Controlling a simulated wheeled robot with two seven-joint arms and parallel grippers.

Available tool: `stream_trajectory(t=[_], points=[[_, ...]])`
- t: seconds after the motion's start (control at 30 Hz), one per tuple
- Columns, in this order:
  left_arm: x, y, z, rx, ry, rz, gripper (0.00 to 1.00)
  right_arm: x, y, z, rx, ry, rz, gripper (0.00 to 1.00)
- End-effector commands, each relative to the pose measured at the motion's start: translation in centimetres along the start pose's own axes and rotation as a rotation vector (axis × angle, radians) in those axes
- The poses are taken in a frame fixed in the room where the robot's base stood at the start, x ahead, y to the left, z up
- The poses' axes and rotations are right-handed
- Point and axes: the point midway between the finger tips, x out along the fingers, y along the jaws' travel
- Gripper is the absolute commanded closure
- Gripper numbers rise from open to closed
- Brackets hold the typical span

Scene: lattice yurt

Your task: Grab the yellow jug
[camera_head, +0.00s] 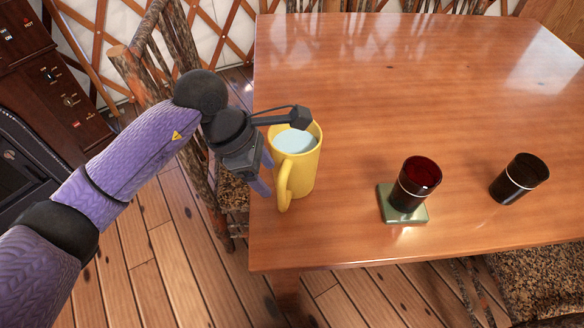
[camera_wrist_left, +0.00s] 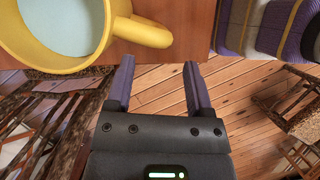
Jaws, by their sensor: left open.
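The yellow jug (camera_head: 306,168) stands upright near the left edge of the wooden table, filled with pale bluish liquid. Its handle points toward the table's front. In the left wrist view the jug (camera_wrist_left: 72,64) fills the upper left, with its handle (camera_wrist_left: 143,31) reaching toward the space ahead of the fingers. My left gripper (camera_head: 264,180) is beside the jug on its left, at the table edge; its fingers are partly hidden in the head view. In the wrist view the left gripper (camera_wrist_left: 157,85) is open with nothing between its fingers. My right gripper is not in view.
On the table (camera_head: 380,90), a dark red cup (camera_head: 414,184) stands on a green coaster (camera_head: 405,215), and a dark cup (camera_head: 519,179) stands farther right. A rustic wooden chair (camera_head: 160,60) is left of the table. The table's back half is clear.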

Motion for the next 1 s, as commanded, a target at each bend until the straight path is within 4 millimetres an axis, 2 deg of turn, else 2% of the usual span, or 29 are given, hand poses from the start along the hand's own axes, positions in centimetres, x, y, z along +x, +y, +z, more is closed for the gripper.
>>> stream_trajectory(t=[0.03,0.1,0.23,0.33,0.53,0.83,1.0], points=[[1.5,-0.1,-0.1,-0.002,-0.001,-0.006,0.33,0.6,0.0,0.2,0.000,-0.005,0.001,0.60],[3.2,-0.3,-0.2,-0.002,-0.003,-0.006,0.33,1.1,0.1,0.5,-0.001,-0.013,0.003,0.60],[5.6,-0.4,-0.2,-0.003,-0.004,-0.005,0.33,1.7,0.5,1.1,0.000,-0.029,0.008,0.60],[6.3,-0.4,-0.1,-0.002,-0.005,-0.002,0.33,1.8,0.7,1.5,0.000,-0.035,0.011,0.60],[6.2,-0.3,-0.1,-0.002,-0.004,0.000,0.35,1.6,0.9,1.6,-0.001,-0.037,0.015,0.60],[6.1,-0.3,-0.1,-0.003,-0.005,-0.001,0.98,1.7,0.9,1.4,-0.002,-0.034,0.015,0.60],[6.1,-0.3,-0.1,-0.003,-0.005,-0.001,1.00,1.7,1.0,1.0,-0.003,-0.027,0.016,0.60]])
